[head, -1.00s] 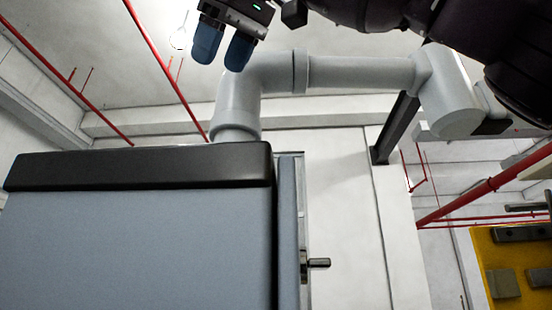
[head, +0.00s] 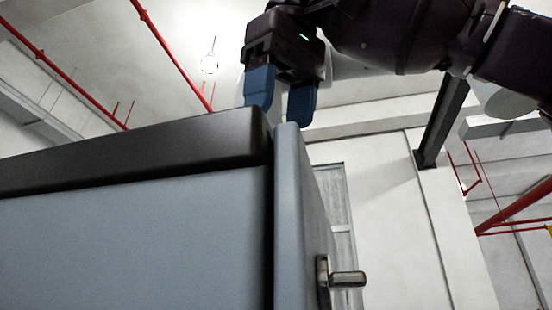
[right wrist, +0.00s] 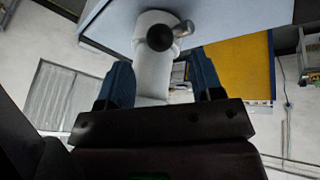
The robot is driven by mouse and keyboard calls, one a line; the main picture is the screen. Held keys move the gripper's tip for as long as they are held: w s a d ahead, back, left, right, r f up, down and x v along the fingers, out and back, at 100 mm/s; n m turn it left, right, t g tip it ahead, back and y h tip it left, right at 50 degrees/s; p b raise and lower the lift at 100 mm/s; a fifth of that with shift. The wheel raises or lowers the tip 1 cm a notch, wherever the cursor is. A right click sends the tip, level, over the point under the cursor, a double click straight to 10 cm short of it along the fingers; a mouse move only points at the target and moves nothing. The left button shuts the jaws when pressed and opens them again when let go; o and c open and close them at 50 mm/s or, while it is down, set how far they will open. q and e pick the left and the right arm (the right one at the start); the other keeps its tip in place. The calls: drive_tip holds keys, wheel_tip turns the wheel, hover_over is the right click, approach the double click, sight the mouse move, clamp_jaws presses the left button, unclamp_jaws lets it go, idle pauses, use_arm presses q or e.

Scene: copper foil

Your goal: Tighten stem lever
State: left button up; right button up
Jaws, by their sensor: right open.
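A small lever with a dark round knob (right wrist: 160,39) and a bright metal end (right wrist: 184,28) shows in the right wrist view. It lies in front of a white cylindrical stem (right wrist: 152,78), beyond my fingertips. My right gripper (head: 280,104) is open, with two blue fingers pointing down by the top right corner of the grey cabinet (head: 130,240) in the head view. In the right wrist view its fingers (right wrist: 160,75) stand apart on either side of the stem, with nothing seen gripped. My left gripper is not in view.
A metal handle (head: 347,279) sticks out from the cabinet's side in the head view. The cabinet's dark top edge (head: 130,155) runs close to my right gripper. A yellow panel (right wrist: 240,70) shows in the right wrist view. Red pipes (head: 170,50) run overhead.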

drive_tip(key=shift+x, duration=3.4)
drive_tip(key=shift+c, duration=0.3)
clamp_jaws()
drive_tip(key=shift+a+r+h, duration=0.25)
drive_tip(key=shift+h, duration=0.45)
drive_tip(key=shift+c, duration=0.3)
unclamp_jaws()
drive_tip(key=shift+w+g, duration=0.1)
drive_tip(key=shift+g, duration=0.2)
drive_tip(key=shift+o, duration=0.6)
drive_tip(key=shift+w+d, duration=0.1)
drive_tip(key=shift+d, duration=0.05)
